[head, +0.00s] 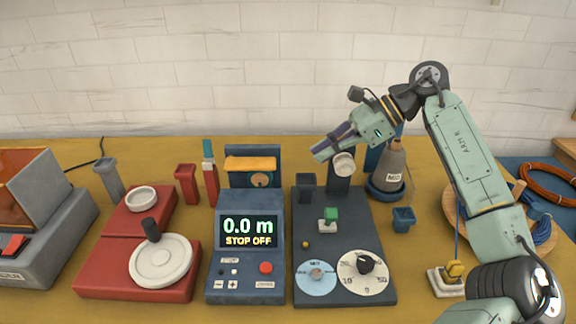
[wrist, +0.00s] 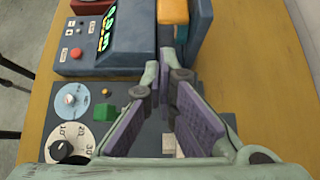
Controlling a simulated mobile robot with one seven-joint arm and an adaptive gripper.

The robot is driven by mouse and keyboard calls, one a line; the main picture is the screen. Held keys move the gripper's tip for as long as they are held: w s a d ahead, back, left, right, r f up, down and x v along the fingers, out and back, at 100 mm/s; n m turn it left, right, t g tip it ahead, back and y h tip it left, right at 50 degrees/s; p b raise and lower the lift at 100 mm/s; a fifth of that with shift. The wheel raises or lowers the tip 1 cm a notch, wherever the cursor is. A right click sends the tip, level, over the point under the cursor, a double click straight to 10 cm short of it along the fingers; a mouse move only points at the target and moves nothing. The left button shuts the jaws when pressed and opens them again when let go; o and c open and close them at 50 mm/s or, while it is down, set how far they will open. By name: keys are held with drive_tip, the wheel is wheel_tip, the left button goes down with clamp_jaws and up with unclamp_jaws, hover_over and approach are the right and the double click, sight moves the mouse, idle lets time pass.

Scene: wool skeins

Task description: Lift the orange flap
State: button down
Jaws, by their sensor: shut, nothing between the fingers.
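The orange flap (head: 250,163) lies about level across the upper part of a dark blue box (head: 239,180), above a round brass-coloured piece. In the wrist view part of the orange flap (wrist: 173,10) shows at the top edge, beyond my fingertips. My gripper (head: 317,154) is shut and empty, held in the air above the back of the dark control board. It points left toward the flap and stays clear of it, to its right. In the wrist view the fingertips (wrist: 165,75) meet in the middle.
The counter unit with the lit "0.0 m" display (head: 249,230) stands in front of the flap. Beside it is the dark board with dials (head: 344,235). A red crank unit (head: 140,280) is at left. A grey cone (head: 392,165) stands behind my gripper, at right.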

drive_tip(key=shift+s, duration=0.15)
drive_tip(key=p+x, duration=0.3)
drive_tip(key=x, duration=0.7)
